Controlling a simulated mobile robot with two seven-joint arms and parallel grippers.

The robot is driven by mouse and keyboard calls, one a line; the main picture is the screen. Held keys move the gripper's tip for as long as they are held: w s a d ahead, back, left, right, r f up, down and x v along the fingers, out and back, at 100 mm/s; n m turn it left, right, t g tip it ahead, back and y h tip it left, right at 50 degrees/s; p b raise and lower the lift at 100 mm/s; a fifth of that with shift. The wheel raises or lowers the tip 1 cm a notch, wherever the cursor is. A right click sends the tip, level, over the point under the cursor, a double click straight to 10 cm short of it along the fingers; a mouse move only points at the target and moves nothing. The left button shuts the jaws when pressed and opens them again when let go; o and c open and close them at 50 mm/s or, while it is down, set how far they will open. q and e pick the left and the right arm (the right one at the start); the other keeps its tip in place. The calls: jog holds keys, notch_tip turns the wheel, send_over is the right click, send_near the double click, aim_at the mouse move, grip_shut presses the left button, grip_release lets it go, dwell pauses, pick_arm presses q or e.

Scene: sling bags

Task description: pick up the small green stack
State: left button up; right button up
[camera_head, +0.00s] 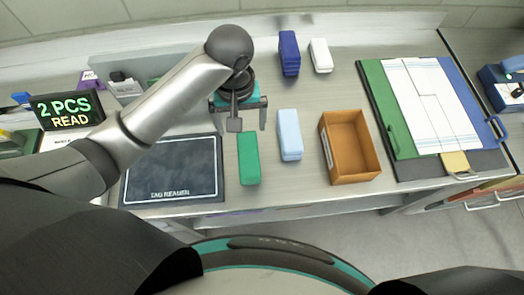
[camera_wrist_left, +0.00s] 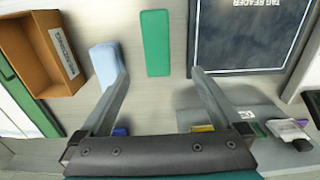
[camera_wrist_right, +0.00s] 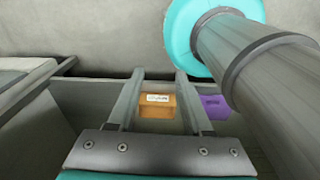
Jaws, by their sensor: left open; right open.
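The small green stack (camera_head: 248,158) lies on the metal table, between the dark tag reader pad and a light blue stack. It also shows in the left wrist view (camera_wrist_left: 155,43), ahead of the fingertips and roughly between their lines. My left gripper (camera_head: 238,115) is open and empty above the table, just behind the green stack in the head view and apart from it. My right gripper (camera_wrist_right: 158,75) shows only in its own wrist view. It is open and empty, away from the green stack.
The tag reader (camera_head: 175,170) lies left of the green stack. A light blue stack (camera_head: 289,135) and an open brown box (camera_head: 349,146) stand to its right. Dark blue (camera_head: 289,53) and white (camera_head: 321,55) stacks lie farther back. A lit sign (camera_head: 67,108) reads "2 PCS READ".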

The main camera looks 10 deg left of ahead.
pick_arm(q)
jog(key=b, duration=0.1)
send_over(248, 153)
jog(key=f, duration=0.9)
jog(key=shift+s+a, duration=0.15)
jog(key=shift+a, duration=0.1)
jog(key=shift+w+d+f+b, duration=0.1)
jog(key=shift+f+b, duration=0.2)
jog(key=shift+f, duration=1.25)
jog(key=shift+w+d+f+b, duration=0.1)
jog(key=shift+f+b, duration=0.15)
jog(key=shift+f, duration=1.3)
pick_arm(e)
jog(key=shift+w+f, duration=0.3)
jog(key=shift+f, duration=0.45)
pick_arm(q)
jog(key=c, duration=1.4)
jog(key=shift+r, duration=0.1)
jog(key=shift+c, duration=0.2)
